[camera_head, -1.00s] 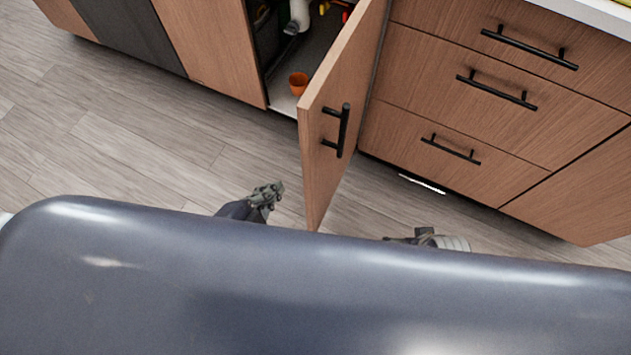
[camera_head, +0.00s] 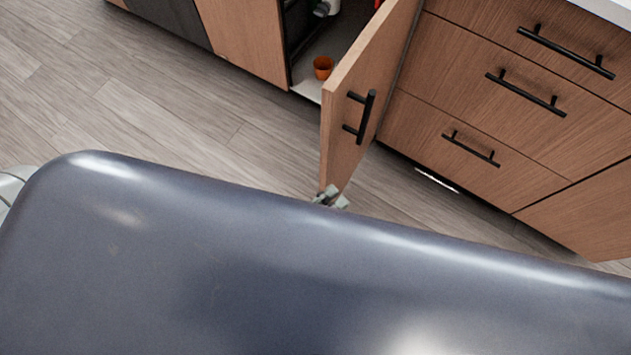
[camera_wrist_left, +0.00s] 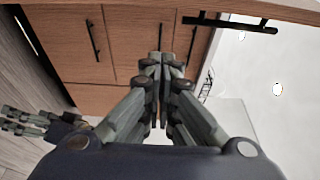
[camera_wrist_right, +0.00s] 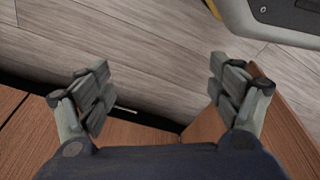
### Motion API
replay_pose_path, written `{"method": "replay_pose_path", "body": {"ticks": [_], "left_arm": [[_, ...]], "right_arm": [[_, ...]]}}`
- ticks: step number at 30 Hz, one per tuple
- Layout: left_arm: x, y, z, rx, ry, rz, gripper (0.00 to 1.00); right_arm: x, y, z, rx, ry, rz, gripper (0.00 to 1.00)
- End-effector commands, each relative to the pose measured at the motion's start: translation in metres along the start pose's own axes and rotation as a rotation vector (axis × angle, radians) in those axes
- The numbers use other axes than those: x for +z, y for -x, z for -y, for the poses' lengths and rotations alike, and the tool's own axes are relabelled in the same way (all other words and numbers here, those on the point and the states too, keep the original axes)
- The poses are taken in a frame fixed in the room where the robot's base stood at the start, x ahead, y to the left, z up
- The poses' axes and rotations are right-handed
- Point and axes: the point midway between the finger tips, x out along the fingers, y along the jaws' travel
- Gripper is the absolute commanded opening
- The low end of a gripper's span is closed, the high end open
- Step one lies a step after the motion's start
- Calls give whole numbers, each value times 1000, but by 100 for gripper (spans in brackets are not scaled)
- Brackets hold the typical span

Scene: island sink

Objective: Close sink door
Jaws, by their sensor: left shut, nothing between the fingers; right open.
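The sink door (camera_head: 360,95) is a wood panel with a black bar handle (camera_head: 361,116). It stands wide open, swung out from the cabinet.
The open sink cabinet holds an orange cup (camera_head: 323,67) near its front edge. A drawer unit (camera_head: 480,110) with protruding black handles stands right of the door. Clear wood floor (camera_head: 150,105) lies left of the door. My own body hides the lower head view.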

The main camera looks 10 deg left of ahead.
Motion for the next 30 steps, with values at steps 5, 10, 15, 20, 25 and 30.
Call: {"method": "replay_pose_path", "body": {"ticks": [5, 10, 15, 20, 25, 30], "left_arm": [[1, -40, 0, -5, 0, 1, 0], [16, -45, -2, 4, -3, -2, 0], [32, -39, -1, 2, 0, -1, 0], [38, -37, 0, 1, 2, -1, 0], [38, -37, 0, 1, 2, 0, 0], [39, -37, 0, 1, 2, -1, 0]], "right_arm": [[-6, 6, -1, 1, -1, -6, 85], [-11, 12, -1, 2, -1, -12, 85], [-13, 15, -2, 3, -2, -11, 85], [-16, 19, -1, 2, -2, -19, 85], [-17, 20, -1, 2, -2, -21, 85], [-16, 19, -1, 2, -2, -17, 85]]}}
